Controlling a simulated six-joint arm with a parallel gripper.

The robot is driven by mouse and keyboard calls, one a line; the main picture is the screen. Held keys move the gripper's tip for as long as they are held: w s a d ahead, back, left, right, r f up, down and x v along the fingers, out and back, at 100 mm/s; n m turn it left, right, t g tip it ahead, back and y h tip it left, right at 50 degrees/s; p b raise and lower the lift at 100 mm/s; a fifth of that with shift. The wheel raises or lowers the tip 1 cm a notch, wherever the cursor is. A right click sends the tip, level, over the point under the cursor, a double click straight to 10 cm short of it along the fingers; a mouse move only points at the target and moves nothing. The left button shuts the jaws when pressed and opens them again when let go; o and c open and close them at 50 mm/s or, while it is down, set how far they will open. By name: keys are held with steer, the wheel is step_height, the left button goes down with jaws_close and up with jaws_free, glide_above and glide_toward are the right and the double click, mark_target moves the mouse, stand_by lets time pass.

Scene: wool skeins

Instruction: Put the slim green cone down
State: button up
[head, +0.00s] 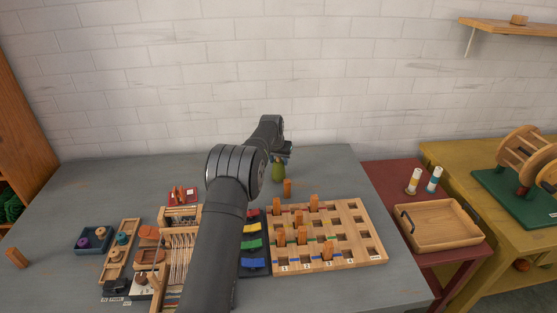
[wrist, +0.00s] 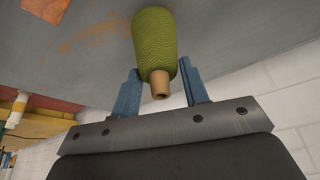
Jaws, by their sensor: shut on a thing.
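The slim green cone (head: 278,172) is a ribbed green wool body on a tan core. In the wrist view the green cone (wrist: 155,38) lies between the two blue fingers of my gripper (wrist: 158,68), its bare core end pointing back toward the palm. My gripper (head: 284,157) is shut on it at the far side of the grey table, partly hidden behind my arm in the head view. The cone hangs with its wool end toward the tabletop. I cannot tell whether it touches the table.
An orange wooden block (head: 287,188) stands just in front of the cone. A wooden pegboard rack (head: 376,251) with several orange blocks is nearer. A small loom (head: 182,250) and a dark blue tray (head: 82,248) stand left. The table's back left (head: 130,185) is clear.

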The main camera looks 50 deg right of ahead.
steer(key=o, duration=1.3)
steer(key=shift+f, duration=0.15)
steer(key=shift+o, duration=0.2)
steer(key=v, duration=1.2)
steer(key=x, duration=1.1)
steer(key=shift+d+f, duration=0.15)
steer(key=shift+f, duration=0.2)
steer(key=shift+r, duration=1.4)
